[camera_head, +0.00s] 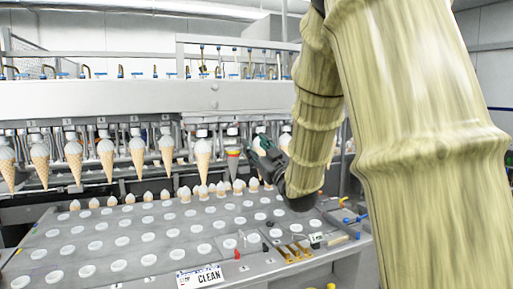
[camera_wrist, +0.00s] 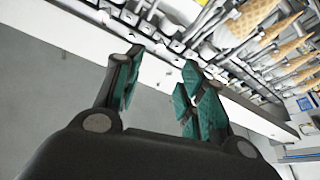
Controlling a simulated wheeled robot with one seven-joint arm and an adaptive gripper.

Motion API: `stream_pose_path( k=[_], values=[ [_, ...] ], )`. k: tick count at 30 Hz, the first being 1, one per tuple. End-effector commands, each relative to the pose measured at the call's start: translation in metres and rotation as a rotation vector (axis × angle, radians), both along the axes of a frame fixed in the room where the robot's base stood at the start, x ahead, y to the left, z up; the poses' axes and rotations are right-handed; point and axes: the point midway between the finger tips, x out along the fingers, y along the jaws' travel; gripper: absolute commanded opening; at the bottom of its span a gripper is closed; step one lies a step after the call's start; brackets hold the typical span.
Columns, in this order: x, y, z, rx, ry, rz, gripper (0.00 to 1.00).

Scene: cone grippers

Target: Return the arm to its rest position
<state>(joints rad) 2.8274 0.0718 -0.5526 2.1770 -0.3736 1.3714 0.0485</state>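My arm (camera_head: 318,95), with a pale yellow-green streaked surface, reaches down from the top right in the head view. My gripper (camera_head: 260,150) is at its end, dark with green pads, in front of the row of hanging cones right of centre. In the wrist view my gripper (camera_wrist: 162,64) has its two fingers apart with nothing between them. A grey surface and machine parts show beyond them. Part of the cone row is hidden behind the arm.
Several ice cream cones (camera_head: 137,150) hang in a row under the white machine beam (camera_head: 100,98). Below is a grey plate with white round holes (camera_head: 120,240) and a CLEAN sign (camera_head: 200,277).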

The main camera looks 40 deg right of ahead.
Motion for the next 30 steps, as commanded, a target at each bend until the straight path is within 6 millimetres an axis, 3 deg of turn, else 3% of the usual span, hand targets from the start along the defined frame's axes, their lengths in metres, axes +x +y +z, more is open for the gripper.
stream_pose_path(
  k=[10,14,17,22,30],
  values=[
    [0.0,0.0,-0.001,0.0,0.002,-0.001,0.4],
    [0.007,0.005,-0.021,0.011,0.037,0.0,0.4],
    [0.016,0.013,-0.06,0.033,0.106,-0.001,0.4],
    [0.031,0.035,-0.153,0.083,0.273,-0.005,0.4],
    [0.023,0.073,-0.304,0.159,0.549,-0.019,0.4]
  ],
)
